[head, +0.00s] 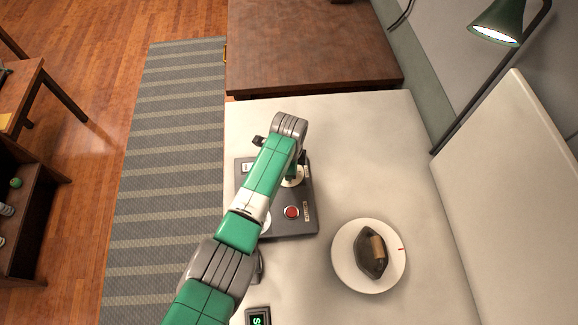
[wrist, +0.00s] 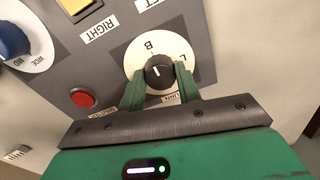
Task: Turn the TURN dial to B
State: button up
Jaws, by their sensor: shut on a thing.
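The TURN dial is a black knob (wrist: 160,72) on a white disc (wrist: 133,57) marked with B and L, in the wrist view. Its white pointer line points roughly toward the B; I cannot tell if it lines up exactly. My gripper (wrist: 159,76) is shut on the knob, one green finger on each side. The label below the disc is partly hidden by my gripper. In the head view, the dark control panel (head: 247,206) lies on the white counter, and my arm covers much of it and most of the dial's disc (head: 291,183).
A red button (wrist: 83,98), a yellow button (wrist: 76,5) and a blue knob (wrist: 12,40) are on the panel near the dial. A plate (head: 342,272) with a dark object stands to the right. A small display (head: 258,318) lies in front. The counter behind is clear.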

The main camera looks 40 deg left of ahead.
dwell(0.4)
jog(key=o, duration=1)
jog(key=shift+c, duration=0.2)
notch_tip(320, 180, up, 8)
jog(key=shift+s+d+f+p, duration=0.1)
jog(key=shift+s+d+p, duration=0.05)
jog(key=shift+p, duration=0.75)
